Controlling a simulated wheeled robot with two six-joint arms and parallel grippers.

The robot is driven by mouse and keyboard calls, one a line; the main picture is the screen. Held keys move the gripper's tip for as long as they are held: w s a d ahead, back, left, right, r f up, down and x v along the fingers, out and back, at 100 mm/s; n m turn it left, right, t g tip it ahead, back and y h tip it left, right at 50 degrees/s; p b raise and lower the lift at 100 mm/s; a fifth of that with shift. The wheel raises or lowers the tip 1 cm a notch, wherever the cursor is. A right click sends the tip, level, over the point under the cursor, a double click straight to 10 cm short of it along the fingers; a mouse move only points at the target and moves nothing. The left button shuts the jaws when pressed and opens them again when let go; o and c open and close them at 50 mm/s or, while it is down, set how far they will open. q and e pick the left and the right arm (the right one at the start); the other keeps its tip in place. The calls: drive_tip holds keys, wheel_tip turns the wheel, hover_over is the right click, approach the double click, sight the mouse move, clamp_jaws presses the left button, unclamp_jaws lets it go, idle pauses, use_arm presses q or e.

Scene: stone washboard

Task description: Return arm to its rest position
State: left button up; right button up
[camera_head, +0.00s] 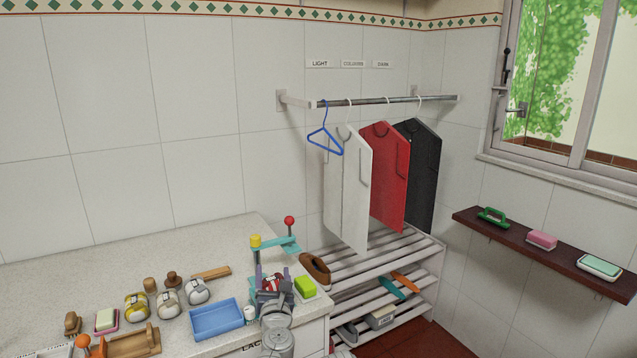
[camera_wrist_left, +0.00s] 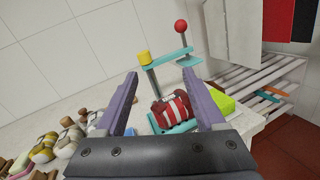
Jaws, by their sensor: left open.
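My left gripper (camera_head: 273,287) is low in the middle of the head view, above the counter's right end. In the left wrist view its two purple fingers (camera_wrist_left: 165,100) are wide apart with nothing gripped. Beyond them is a teal stand (camera_wrist_left: 165,62) with a yellow knob and a red ball. A red-and-white striped object (camera_wrist_left: 172,109) sits low at this stand, seen between the fingers. In the head view the stand (camera_head: 285,246) is just behind my gripper, which partly hides it. I cannot tell the exact gap. My right gripper is not in view.
The counter (camera_head: 120,245) carries a blue tray (camera_head: 216,319), several jars and brushes, and a green sponge (camera_head: 304,286) close to my gripper. A slatted shoe rack (camera_head: 350,275) stands right of the counter. Garments hang from a rail (camera_head: 390,100); a dark wall shelf (camera_head: 550,258) is at right.

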use_arm(q)
drive_tip(key=s+d+f+m+g+h, duration=0.25)
drive_tip(key=d+f+m+h, duration=0.2)
drive_tip(key=m, duration=0.75)
drive_tip(key=s+d+f+m+g+h, duration=0.2)
drive_tip(key=d+f+m+g+h, duration=0.25)
drive_tip(key=m, duration=0.65)
drive_tip(key=s+a+f+m+g+y, duration=0.6)
drive_tip(key=s+a+f+m+g, duration=0.5)
drive_tip(key=s+a+f, duration=0.5)
drive_tip(key=s+d+r+m+p, duration=0.2)
drive_tip(key=s+d+r, duration=0.1)
drive_tip(key=d, duration=0.3)
drive_tip(key=s+d+r+m+y+p, duration=0.1)
drive_tip(key=s+d+r+m+p, duration=0.1)
drive_tip(key=d, duration=0.4)
drive_tip(key=shift+s+d+r+m+g, duration=0.3)
drive_tip(key=shift+s+r+m, duration=0.4)
drive_tip(key=shift+s, duration=0.3)
